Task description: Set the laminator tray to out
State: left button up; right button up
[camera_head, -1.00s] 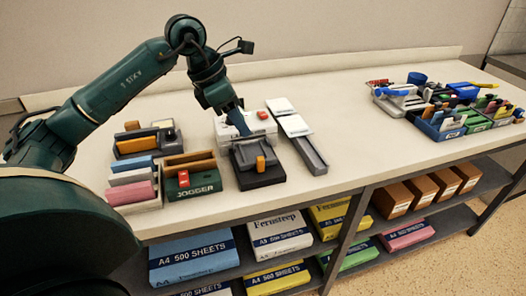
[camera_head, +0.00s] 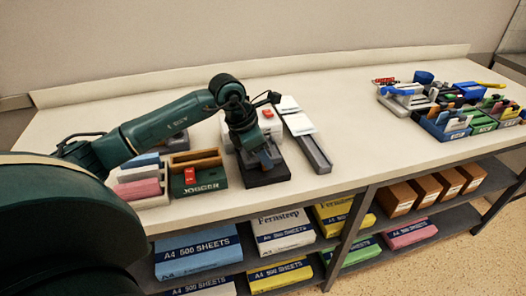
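A white machine (camera_head: 267,122) with a red button stands on the bench, partly hidden behind my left arm; it looks like the laminator. In front of it is a grey-topped unit on a dark base (camera_head: 267,179), mostly covered by my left gripper. To the right lies a long grey tray (camera_head: 317,152) with white sheets at its far part; I cannot tell which part is the laminator tray. My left gripper (camera_head: 266,159) points down at the grey-topped unit, and its fingers look close together. Contact and opening are unclear. My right gripper is not in view.
A green jogger box (camera_head: 198,185) and a holder of coloured pads (camera_head: 139,188) stand left of the unit. Desk organisers (camera_head: 444,122) fill the right of the bench (camera_head: 365,140). Paper packs (camera_head: 197,254) lie on the shelf below. The bench between is clear.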

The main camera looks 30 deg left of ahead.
pick_arm(q)
grip_shut()
dwell(0.4)
